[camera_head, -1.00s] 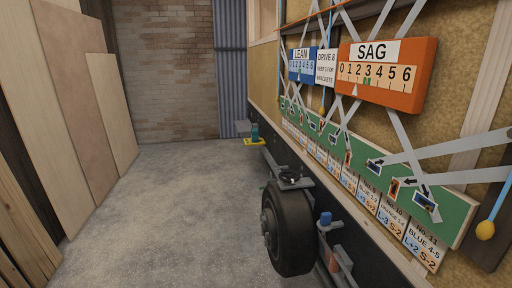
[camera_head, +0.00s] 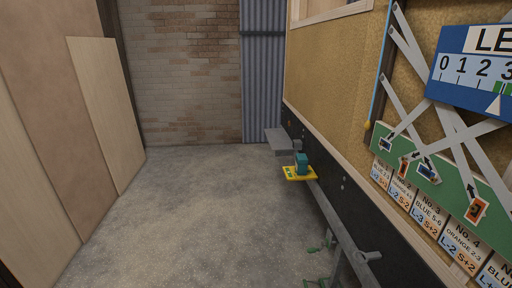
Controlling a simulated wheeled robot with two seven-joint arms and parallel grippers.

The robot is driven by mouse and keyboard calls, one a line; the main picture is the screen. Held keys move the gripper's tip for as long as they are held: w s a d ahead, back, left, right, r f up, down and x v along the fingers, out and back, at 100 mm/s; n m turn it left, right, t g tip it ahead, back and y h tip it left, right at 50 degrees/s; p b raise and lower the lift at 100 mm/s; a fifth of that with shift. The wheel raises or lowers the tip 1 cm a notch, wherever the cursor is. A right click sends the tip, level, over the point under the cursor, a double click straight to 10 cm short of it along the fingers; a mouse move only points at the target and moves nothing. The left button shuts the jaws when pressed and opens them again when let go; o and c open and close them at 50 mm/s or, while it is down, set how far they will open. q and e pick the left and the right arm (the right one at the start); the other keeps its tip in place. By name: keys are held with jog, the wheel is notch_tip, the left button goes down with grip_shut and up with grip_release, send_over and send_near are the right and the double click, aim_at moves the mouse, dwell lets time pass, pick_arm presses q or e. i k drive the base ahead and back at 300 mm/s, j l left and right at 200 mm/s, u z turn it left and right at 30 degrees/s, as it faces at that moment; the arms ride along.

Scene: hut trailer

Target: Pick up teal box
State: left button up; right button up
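A small teal box (camera_head: 301,161) stands on a yellow plate (camera_head: 299,175) beside the dark lower edge of the trailer wall, right of the picture's middle. The yellow plate has small green marks on it. Nothing grips the box. Neither of my grippers shows in the head view.
A grey step or bracket (camera_head: 279,139) juts from the trailer behind the box. A grey rail (camera_head: 335,222) runs along the trailer's side toward me. Wooden boards (camera_head: 105,110) lean at the left. The concrete floor (camera_head: 200,215) is clear between them, up to a brick wall (camera_head: 189,75).

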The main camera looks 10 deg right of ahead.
aim_at(302, 162)
jog(key=i+j+z, duration=0.1)
jog(key=i+z, duration=0.15)
jog(key=i, duration=0.3)
jog(key=i+j+z, duration=0.2)
jog(key=i, duration=0.35)
jog(key=i+j+z, duration=0.25)
jog(key=i, duration=0.25)
